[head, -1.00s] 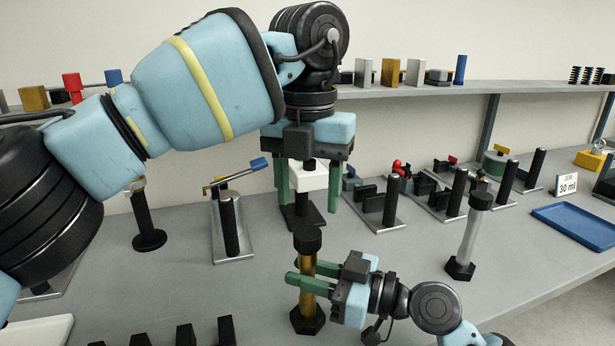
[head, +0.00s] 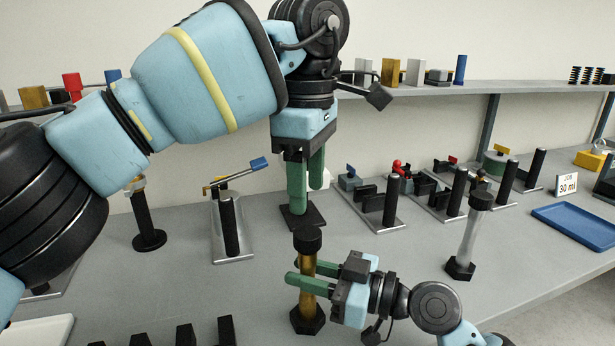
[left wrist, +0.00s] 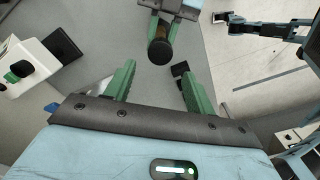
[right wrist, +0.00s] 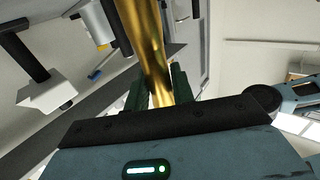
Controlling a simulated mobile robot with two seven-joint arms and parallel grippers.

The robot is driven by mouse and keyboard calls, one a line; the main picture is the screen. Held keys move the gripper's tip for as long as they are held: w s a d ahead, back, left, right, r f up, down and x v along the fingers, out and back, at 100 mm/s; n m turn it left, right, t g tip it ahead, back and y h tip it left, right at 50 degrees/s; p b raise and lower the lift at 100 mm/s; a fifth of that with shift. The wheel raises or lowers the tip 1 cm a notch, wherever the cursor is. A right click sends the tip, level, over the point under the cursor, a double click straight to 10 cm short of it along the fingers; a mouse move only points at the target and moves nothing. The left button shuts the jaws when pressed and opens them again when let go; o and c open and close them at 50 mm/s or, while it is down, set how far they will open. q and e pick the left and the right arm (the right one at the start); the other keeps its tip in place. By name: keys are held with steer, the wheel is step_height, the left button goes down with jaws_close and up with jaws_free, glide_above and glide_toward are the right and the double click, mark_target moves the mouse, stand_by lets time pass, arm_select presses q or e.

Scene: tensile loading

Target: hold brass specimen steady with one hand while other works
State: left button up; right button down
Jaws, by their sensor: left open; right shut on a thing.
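The brass specimen (head: 308,268) stands upright, with a black cap on top and a black hexagonal foot on the grey bench. My right gripper (head: 302,280) is shut on its brass shaft from the right. The shaft (right wrist: 146,45) also shows between the fingers in the right wrist view. My left gripper (head: 306,195) is open and empty, pointing down above and behind the specimen's black cap. In the left wrist view, the cap (left wrist: 160,50) lies beyond the open fingers (left wrist: 158,88), apart from them.
A silver specimen (head: 470,238) with black ends stands at right, near a blue tray (head: 577,226). A fixture with a blue-tipped lever (head: 232,225) stands at left. Several black-post fixtures (head: 385,205) line the back. Black blocks (head: 185,335) stand at the front.

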mark_target(307, 232)
arm_select(q)
steer(key=m, duration=0.6)
steer(key=shift+r, duration=0.2)
steer(key=shift+f, duration=4.05)
